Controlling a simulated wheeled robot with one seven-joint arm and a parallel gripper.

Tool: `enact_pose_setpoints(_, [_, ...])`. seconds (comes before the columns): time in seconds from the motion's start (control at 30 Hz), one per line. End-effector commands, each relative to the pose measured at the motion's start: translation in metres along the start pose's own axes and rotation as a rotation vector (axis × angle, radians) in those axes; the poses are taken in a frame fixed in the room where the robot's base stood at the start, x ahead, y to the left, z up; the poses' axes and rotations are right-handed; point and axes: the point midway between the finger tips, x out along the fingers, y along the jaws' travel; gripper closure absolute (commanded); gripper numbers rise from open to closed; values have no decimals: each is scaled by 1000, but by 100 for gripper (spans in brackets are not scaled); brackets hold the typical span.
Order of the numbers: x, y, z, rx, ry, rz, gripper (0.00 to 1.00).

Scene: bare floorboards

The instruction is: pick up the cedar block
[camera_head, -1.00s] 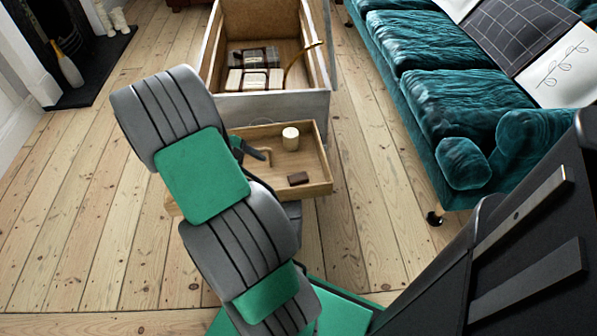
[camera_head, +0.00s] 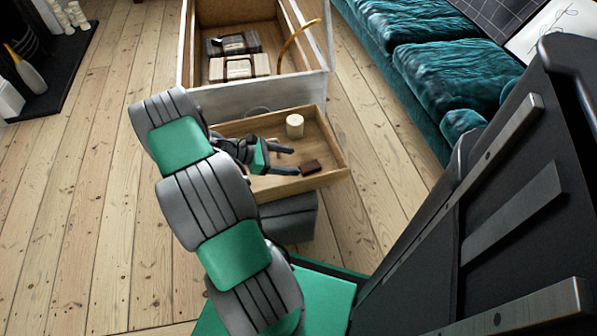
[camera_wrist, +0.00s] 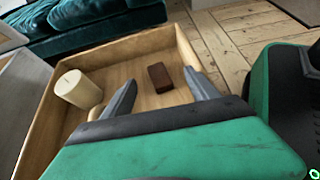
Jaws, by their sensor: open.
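The cedar block, a small dark reddish-brown block (camera_head: 311,167), lies in an open wooden tray or drawer (camera_head: 300,185), near its right front corner. My gripper (camera_head: 295,161) is open, over the tray, with its fingers pointing right toward the block. In the wrist view the block (camera_wrist: 160,77) shows beyond and between the two spread fingertips, apparently touching neither. The height of the fingers above the tray floor is hard to tell. Part of the tray's left side is hidden behind my gripper and arm.
A cream cylinder (camera_head: 295,126) stands in the tray behind the block. An open chest (camera_head: 262,96) with several items and a curved golden handle (camera_head: 297,40) stands behind the tray. A teal sofa (camera_head: 425,70) is at the right.

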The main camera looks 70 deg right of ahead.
Motion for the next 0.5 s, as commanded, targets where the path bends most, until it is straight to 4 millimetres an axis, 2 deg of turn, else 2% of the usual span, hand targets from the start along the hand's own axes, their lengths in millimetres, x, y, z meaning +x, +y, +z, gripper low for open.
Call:
enact_pose_setpoints(0.03, [5,0,-10,0,0,1,32])
enact_pose_setpoints(0.23, [15,0,-16,0,0,0,32])
enact_pose_setpoints(0.5, [57,1,-19,2,1,0,32])
